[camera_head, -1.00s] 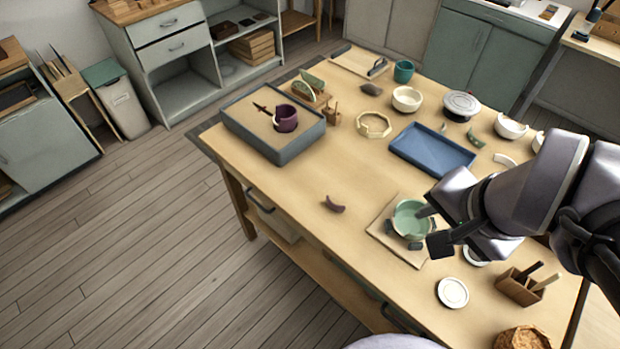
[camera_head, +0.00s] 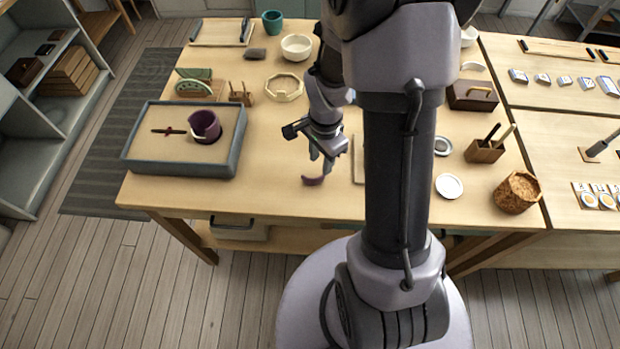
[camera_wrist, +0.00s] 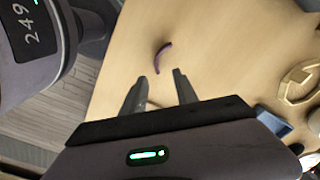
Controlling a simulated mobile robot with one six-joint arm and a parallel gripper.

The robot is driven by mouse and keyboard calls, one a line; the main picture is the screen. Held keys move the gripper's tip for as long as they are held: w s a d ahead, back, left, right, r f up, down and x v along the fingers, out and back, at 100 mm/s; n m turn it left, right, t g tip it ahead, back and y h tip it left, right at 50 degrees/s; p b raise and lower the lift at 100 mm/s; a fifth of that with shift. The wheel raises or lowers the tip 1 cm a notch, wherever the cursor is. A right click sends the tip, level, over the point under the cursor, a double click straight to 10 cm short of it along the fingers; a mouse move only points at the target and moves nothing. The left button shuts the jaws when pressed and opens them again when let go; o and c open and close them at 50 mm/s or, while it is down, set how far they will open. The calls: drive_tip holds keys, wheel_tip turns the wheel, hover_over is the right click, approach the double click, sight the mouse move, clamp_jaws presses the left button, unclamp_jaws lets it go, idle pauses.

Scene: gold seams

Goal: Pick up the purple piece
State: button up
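The purple piece (camera_head: 313,180) is a small curved shard lying on the wooden table near its front edge. In the wrist view the purple piece (camera_wrist: 162,57) lies alone on bare wood, beyond the fingertips. My gripper (camera_head: 322,165) is above the table, close to the piece. In the wrist view my gripper (camera_wrist: 158,80) shows two fingers spread apart with nothing between them. The piece is apart from both fingers in that view. A purple cup (camera_head: 206,127) with a broken-looking rim stands in the grey-edged sand tray (camera_head: 228,160) at the left.
My arm hides the table's middle right. An octagonal wooden ring (camera_head: 284,87), a white bowl (camera_head: 297,47) and a teal cup (camera_head: 272,20) stand farther back. A wooden holder (camera_head: 484,152) and a white disc (camera_head: 449,186) are at the right. Wood between tray and piece is clear.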

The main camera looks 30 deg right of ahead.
sight(321, 177)
wheel_tip(321, 177, down, 6)
drive_tip(key=b, duration=0.3)
drive_tip(key=shift+s+f, duration=0.15)
drive_tip(key=shift+f, duration=0.1)
drive_tip(key=shift+r, duration=0.15)
drive_tip(key=shift+c, duration=0.7)
clamp_jaws()
